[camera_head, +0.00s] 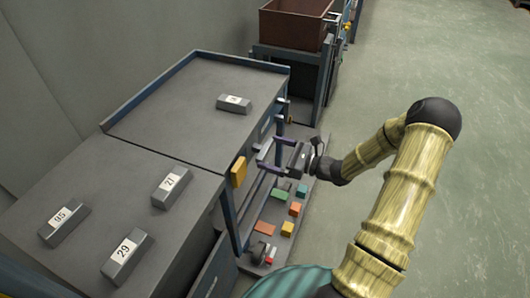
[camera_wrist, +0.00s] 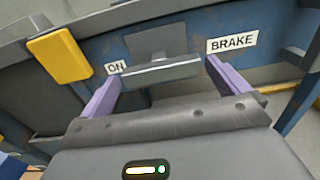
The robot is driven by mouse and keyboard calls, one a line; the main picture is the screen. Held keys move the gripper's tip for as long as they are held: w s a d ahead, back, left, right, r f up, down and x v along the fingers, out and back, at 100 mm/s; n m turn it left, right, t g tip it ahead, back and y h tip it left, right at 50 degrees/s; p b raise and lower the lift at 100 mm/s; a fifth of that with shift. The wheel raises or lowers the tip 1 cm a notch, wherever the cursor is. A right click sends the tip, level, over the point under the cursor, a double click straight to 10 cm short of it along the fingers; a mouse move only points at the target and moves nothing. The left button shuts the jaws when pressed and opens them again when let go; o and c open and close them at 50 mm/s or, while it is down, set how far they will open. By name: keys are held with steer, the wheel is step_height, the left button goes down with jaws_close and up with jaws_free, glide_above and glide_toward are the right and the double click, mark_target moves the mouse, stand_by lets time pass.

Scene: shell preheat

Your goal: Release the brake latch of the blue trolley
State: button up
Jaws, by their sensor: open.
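The blue trolley (camera_wrist: 190,35) shows its blue, scuffed front panel in the wrist view. Its grey top (camera_head: 205,95) is in the head view. The brake latch (camera_wrist: 160,73) is a grey plate with a protruding bar, between an "ON" label (camera_wrist: 116,67) and a "BRAKE" label (camera_wrist: 232,42). My gripper (camera_head: 260,156) is in front of the trolley's side. Its purple fingers are open and empty, one toward each end of the latch bar in the wrist view. I cannot tell whether they touch it.
A yellow block (camera_wrist: 60,55) sticks out left of the latch. Numbered grey bars, one of them (camera_head: 234,103) on the trolley top, lie on the surfaces. A low shelf with coloured blocks (camera_head: 279,195) is below my gripper. A brown bin (camera_head: 293,25) stands behind. Floor at right is clear.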

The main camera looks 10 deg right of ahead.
mark_target(268, 151)
steer(key=shift+x, duration=1.55)
steer(key=c, duration=0.7)
